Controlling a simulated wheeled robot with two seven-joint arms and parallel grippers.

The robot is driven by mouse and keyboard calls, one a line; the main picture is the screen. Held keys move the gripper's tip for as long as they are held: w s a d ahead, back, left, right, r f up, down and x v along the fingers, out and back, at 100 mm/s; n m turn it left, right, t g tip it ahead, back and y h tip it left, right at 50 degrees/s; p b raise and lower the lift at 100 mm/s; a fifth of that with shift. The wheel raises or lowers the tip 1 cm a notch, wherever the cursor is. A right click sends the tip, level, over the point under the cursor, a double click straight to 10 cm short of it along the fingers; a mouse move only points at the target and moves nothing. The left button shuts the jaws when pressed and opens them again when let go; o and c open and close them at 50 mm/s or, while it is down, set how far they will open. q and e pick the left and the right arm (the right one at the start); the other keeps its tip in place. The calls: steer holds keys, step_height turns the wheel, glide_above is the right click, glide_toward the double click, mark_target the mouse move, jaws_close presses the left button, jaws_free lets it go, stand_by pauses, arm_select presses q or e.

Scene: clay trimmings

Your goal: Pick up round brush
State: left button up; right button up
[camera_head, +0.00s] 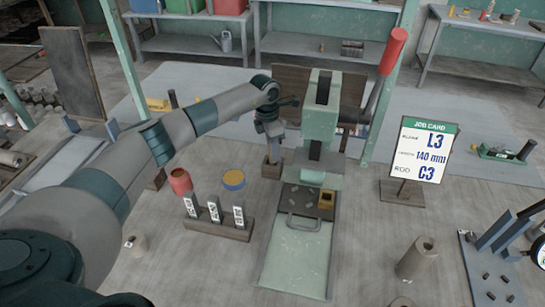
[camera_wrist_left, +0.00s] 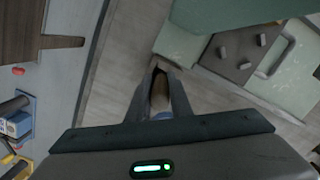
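My left gripper (camera_head: 271,134) points down just left of the green press in the head view. In the left wrist view its two fingers (camera_wrist_left: 161,88) are close together, with a slim brown handle-like piece (camera_wrist_left: 160,94) filling the gap between them. I take this piece to be the round brush; its bristle end is not clear. In the head view a brown upright piece (camera_head: 272,153) shows directly below the fingertips, and I cannot tell whether it is the brush or a stand. My right gripper is not in view.
The green press (camera_head: 320,122) with its red-handled lever (camera_head: 393,50) stands close right of my gripper. A red pot (camera_head: 180,181), a yellow-topped tin (camera_head: 233,179) and a rack of labelled blocks (camera_head: 217,226) stand nearer. A job card (camera_head: 423,150) is at right.

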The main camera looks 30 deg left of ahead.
arm_select(q)
jaws_close()
steer(key=shift+r, duration=0.1)
steer(key=shift+r+b, duration=0.45)
steer(key=shift+r, duration=0.1)
step_height(320, 180, up, 8)
steer(key=b, duration=0.3)
steer(key=shift+f, duration=0.2)
steer(key=shift+r, duration=0.6)
steer(key=shift+f, duration=0.1)
